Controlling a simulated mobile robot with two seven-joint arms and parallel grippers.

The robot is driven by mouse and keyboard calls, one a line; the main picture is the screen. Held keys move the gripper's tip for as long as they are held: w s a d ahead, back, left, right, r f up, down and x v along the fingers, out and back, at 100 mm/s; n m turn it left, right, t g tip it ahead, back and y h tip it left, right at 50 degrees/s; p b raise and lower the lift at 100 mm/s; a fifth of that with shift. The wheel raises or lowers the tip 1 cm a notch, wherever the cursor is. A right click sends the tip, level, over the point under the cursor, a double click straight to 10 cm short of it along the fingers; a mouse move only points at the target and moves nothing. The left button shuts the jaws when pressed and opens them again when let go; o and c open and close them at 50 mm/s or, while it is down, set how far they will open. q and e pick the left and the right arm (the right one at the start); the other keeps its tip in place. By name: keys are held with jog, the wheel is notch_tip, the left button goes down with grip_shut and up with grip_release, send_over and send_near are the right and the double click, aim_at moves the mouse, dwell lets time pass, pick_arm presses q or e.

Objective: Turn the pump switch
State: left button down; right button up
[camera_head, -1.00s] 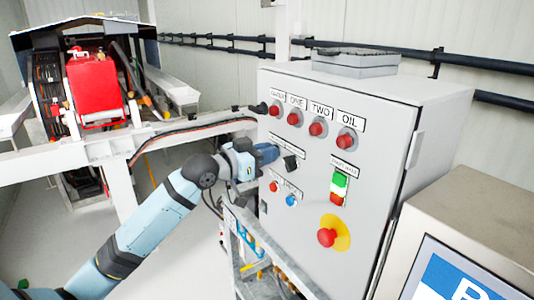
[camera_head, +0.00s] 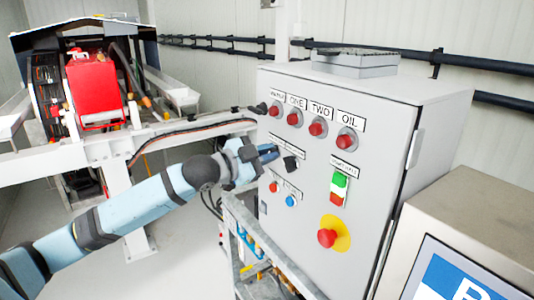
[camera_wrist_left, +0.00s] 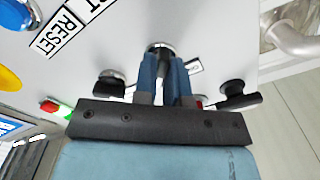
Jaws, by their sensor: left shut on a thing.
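The grey control cabinet (camera_head: 375,120) stands at centre right in the head view, its front panel carrying lamps, buttons and switches. My left gripper (camera_head: 272,153) reaches the panel from the left, below the row of red lamps. In the left wrist view the two blue fingers (camera_wrist_left: 162,75) are shut on a pump switch (camera_wrist_left: 159,47), a dark knob with a metal collar. The fingers hide most of the knob. A black switch (camera_head: 290,163) is just right of the gripper. The wrist view shows black switches at left (camera_wrist_left: 108,84) and right (camera_wrist_left: 238,92). My right gripper is not in view.
A red emergency button (camera_head: 327,238) on a yellow disc is low on the panel. A green-and-red start/stop button (camera_head: 339,184) is above it. A monitor (camera_head: 460,270) stands at lower right. A metal frame (camera_head: 235,215) with pipes is below the gripper.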

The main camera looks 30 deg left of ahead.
pick_arm(q)
jog(key=shift+m, duration=0.4)
jog(key=c, duration=1.2)
grip_release()
jog(key=shift+b+v, duration=1.85)
jog(key=shift+v, duration=5)
jog(key=shift+s, duration=0.1)
